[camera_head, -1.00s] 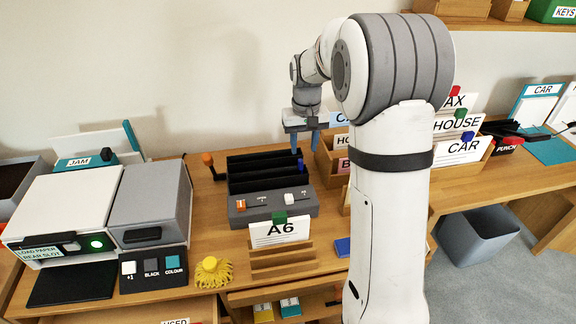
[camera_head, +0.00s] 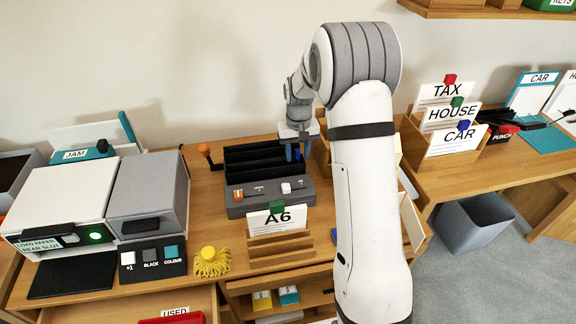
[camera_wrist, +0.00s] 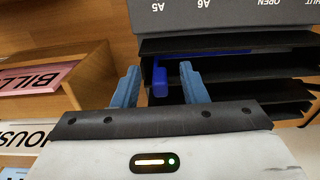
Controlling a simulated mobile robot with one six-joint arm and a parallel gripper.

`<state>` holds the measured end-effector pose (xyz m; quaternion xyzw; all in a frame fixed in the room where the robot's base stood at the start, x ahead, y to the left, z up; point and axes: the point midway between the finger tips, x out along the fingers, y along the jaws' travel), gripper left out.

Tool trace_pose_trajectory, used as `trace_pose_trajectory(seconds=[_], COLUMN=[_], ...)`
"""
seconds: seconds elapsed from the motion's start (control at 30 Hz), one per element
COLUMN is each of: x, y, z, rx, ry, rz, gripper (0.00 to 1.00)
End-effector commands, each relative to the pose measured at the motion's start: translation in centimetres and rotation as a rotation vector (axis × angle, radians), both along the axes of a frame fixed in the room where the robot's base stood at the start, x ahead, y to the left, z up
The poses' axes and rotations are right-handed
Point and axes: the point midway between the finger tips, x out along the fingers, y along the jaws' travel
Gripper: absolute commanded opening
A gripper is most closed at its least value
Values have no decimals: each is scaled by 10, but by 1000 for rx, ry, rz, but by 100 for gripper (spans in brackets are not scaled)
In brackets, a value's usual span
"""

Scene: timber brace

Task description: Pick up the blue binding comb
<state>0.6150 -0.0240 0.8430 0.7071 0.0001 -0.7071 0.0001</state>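The blue binding comb (camera_wrist: 160,82) shows in the wrist view. Its rounded end sticks out of the black slots of the binding machine (camera_wrist: 220,20), and the rest lies inside a slot, partly hidden. My gripper (camera_wrist: 159,80) is open, with one blue-grey finger on each side of the comb's end and gaps between them. In the head view my gripper (camera_head: 295,153) hangs at the right end of the binding machine (camera_head: 262,195). The comb is hard to tell from the fingers there.
A wooden card holder with a pink card (camera_wrist: 45,77) stands close to the gripper. The A6 card (camera_head: 277,218) stands in front of the machine. A drawer (camera_head: 180,308) is open below.

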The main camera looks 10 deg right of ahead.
Motion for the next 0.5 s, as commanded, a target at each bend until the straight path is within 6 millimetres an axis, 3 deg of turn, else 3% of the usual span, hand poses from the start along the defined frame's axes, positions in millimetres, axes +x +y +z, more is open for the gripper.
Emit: trace_pose_trajectory(seconds=[0.13,0.5], x=[0,0], y=[0,-1], z=[0,1], rx=[0,0], ry=[0,0], rz=[0,-1], gripper=[39,9])
